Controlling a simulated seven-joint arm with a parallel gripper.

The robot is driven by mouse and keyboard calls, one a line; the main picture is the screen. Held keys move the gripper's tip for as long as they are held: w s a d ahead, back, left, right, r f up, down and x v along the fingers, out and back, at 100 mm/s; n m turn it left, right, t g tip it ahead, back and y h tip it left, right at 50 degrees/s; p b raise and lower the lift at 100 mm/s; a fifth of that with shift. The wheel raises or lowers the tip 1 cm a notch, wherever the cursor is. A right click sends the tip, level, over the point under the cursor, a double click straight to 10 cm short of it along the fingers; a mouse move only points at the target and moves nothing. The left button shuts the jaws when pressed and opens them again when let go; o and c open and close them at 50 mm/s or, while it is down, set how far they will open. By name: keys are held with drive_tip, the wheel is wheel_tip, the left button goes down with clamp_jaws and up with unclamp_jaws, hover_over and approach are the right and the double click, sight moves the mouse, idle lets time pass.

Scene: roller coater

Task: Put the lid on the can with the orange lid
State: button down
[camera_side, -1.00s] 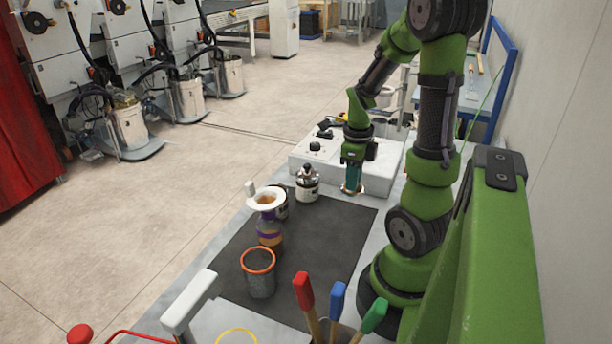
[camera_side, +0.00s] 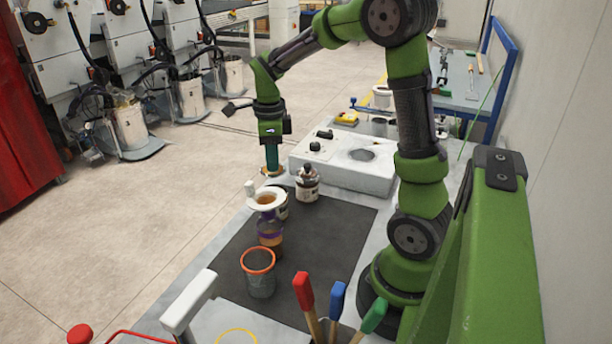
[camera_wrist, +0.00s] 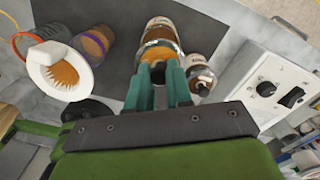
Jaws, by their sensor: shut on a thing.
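My gripper (camera_side: 272,168) is at the far left corner of the table, its fingers pointing down. It is shut on a copper-orange lid (camera_side: 266,172), which shows at the fingertips. In the wrist view the fingers (camera_wrist: 160,75) pinch the orange lid (camera_wrist: 155,52), and part of a can with a pale label (camera_wrist: 162,24) shows just beyond it. In the side view that can (camera_side: 283,208) is largely hidden behind the white dish, nearer the camera than the held lid. The lid is above table level and appears apart from the can, though the exact gap is unclear.
A black-capped bottle (camera_side: 307,184) stands right of the can. A white control box (camera_side: 345,165) is behind right. The mat's right side is clear.

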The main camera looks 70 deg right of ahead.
sight(274, 176)
drive_tip(key=shift+f, duration=2.75)
drive_tip(key=shift+f, duration=0.15)
drive_tip(key=c, duration=0.9)
unclamp_jaws()
drive_tip(key=shift+c, duration=0.2)
drive_tip(key=shift+o, duration=0.4)
drive_tip(key=o, duration=0.4)
drive_tip(key=shift+r, duration=3.5)
